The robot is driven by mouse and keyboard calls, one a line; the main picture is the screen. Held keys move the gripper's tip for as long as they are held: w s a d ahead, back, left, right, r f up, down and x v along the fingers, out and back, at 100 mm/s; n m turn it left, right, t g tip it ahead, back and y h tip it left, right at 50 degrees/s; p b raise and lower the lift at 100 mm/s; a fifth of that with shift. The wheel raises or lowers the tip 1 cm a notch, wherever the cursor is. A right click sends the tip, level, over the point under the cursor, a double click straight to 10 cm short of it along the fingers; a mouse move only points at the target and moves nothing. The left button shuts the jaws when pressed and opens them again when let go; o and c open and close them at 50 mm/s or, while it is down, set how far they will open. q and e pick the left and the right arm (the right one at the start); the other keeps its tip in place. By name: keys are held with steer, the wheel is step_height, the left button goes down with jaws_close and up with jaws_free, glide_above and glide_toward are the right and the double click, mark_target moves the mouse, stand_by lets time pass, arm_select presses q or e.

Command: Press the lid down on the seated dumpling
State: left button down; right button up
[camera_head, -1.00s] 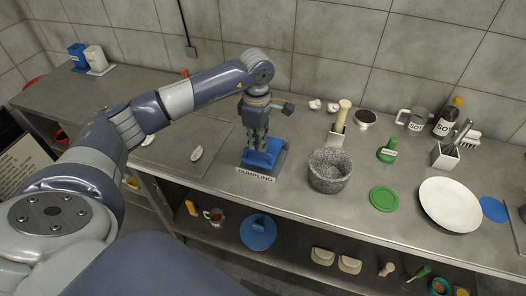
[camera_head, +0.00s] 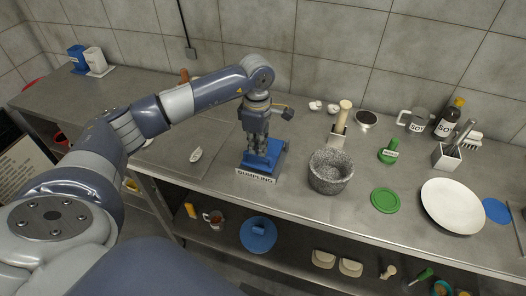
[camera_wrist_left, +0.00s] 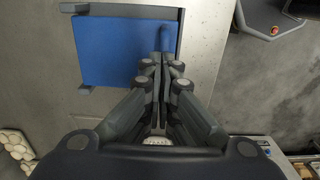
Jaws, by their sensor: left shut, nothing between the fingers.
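The dumpling press (camera_head: 255,176), a blue and dark grey device behind a "DUMPLING" label, stands near the counter's front edge in the head view. In the left wrist view its flat blue part (camera_wrist_left: 118,52) fills the upper left, inside a dark frame. My left gripper (camera_head: 259,151) points down over the press with its fingers together and nothing between them. In the wrist view the fingertips (camera_wrist_left: 161,58) are at the blue part's right edge, beside a small blue bar. Whether they touch it I cannot tell. No dumpling shows inside the press.
A grey stone mortar (camera_head: 330,172) stands close right of the press. A small white boat-shaped piece (camera_head: 196,154) lies to the left. Further right are a green disc (camera_head: 385,200) and a white plate (camera_head: 451,206).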

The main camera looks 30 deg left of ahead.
arm_select(q)
step_height(320, 180, up, 8)
steer(key=p, duration=0.4)
stand_by(0.4)
steer(key=shift+f, duration=0.1)
